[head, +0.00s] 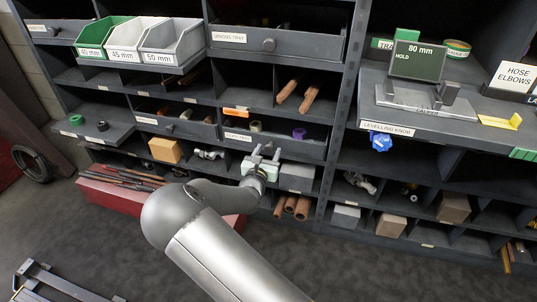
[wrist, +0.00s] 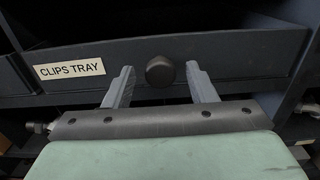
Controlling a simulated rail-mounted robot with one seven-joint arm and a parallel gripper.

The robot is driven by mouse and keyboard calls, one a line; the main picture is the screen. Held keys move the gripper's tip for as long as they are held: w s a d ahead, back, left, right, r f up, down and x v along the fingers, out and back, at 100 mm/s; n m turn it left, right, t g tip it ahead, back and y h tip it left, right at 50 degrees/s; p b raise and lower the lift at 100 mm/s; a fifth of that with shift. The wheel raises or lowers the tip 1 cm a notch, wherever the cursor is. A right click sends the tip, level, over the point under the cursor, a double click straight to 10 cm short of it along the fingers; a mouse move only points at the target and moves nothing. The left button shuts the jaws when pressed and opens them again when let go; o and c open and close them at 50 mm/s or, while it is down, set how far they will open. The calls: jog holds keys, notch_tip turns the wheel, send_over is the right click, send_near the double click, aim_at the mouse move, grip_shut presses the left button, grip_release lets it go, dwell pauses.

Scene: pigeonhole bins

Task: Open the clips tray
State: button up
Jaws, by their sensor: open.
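The clips tray (wrist: 230,55) is a dark grey drawer front with a white label reading CLIPS TRAY (wrist: 69,69) at its left. Its round dark knob (wrist: 160,71) is at the middle of the front. My gripper (wrist: 160,68) is open, and the knob shows between its two grey fingers with a gap on each side, touching neither. In the head view, the tray (head: 300,148) sits in the middle rack, with my gripper (head: 265,153) at its front. There the gripper hides the knob.
The unions tray (head: 245,48) is higher up, above pigeonholes with brown pipes (head: 298,94). A white label (head: 147,120) marks another tray at the left. Pipe ends (head: 292,207) and boxes fill the bins below. A rack upright (head: 345,100) stands to the right.

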jog(key=shift+w+d, duration=0.15)
jog(key=shift+w, duration=0.45)
